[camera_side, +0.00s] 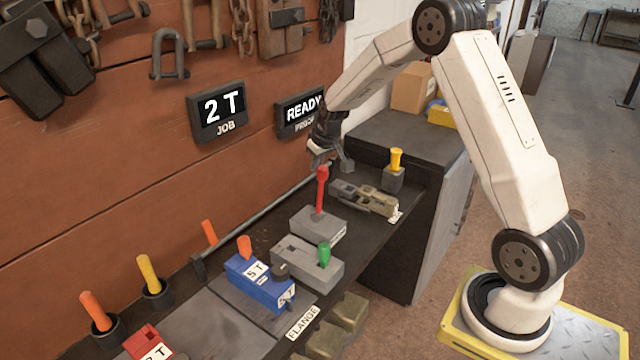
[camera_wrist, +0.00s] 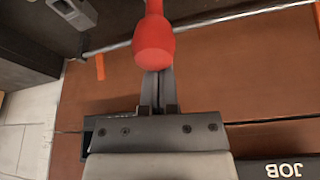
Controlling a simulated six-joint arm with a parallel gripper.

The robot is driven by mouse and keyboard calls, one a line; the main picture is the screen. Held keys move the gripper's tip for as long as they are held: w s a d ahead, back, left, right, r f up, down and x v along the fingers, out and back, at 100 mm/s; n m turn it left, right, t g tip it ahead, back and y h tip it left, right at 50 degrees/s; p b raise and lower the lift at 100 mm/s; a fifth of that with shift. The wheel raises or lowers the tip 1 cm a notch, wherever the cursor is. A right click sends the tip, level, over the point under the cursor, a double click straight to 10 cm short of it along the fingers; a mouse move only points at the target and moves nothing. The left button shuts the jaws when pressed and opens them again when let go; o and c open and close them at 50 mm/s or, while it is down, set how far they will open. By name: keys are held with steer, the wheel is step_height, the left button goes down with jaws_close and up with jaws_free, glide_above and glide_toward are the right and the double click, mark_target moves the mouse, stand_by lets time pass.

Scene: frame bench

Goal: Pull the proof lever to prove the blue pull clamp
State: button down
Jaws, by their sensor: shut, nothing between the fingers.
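A red lever (camera_side: 322,188) stands upright on a grey block (camera_side: 318,222) on the bench; I take it as the proof lever. My gripper (camera_side: 322,157) is shut and empty right at the top of this lever. In the wrist view the red knob (camera_wrist: 154,40) overlaps the tips of my closed fingers (camera_wrist: 157,85); I cannot tell whether they touch. The blue clamp (camera_side: 258,283), marked 5 T, sits nearer the front with an orange handle (camera_side: 245,246) upright on it. The wall display (camera_side: 302,109) reads READY above PROOF.
A grey block with a green knob (camera_side: 323,254) stands between the lever and the blue clamp. A yellow-knobbed post (camera_side: 396,160) and a metal clamp (camera_side: 364,198) are behind. A JOB display (camera_side: 217,111) reads 2 T. A long rod (camera_side: 265,220) runs along the wall.

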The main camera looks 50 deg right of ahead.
steer(key=shift+s, duration=0.5)
steer(key=s+f, duration=0.6)
steer(key=s, duration=0.6)
steer(key=shift+s, duration=0.35)
steer(key=shift+a, duration=0.1)
steer(key=w+d+r, duration=0.1)
steer(key=w+r, duration=0.2)
steer(key=r, duration=0.2)
steer(key=s+r, duration=0.2)
steer(key=s, duration=0.7)
steer(key=shift+a+r, duration=0.15)
